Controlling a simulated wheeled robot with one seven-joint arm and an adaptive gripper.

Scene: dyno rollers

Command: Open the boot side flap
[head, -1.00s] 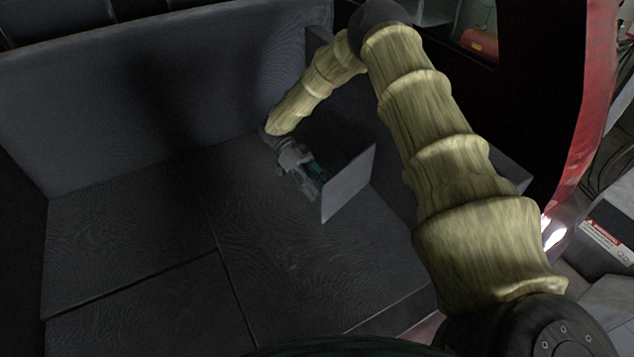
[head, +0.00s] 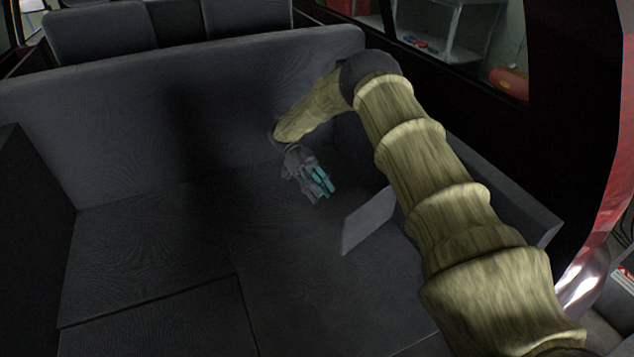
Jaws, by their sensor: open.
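The boot side flap (head: 368,219) is a flat grey panel on the right side of the boot. It stands out from the side wall over the boot floor, so it is at least partly open. My gripper (head: 324,192) is open and empty, with teal finger pads showing. It is beyond the flap's upper left edge, with a visible gap between them. My arm hides the flap's right edge and the part of the side wall behind it.
The dark boot floor (head: 160,250) is bare, with panel seams. The rear seat back (head: 130,130) closes the far side. The right side trim (head: 510,205) runs beside my arm. The red car body edge (head: 612,150) is at the far right. Free room lies left of my gripper.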

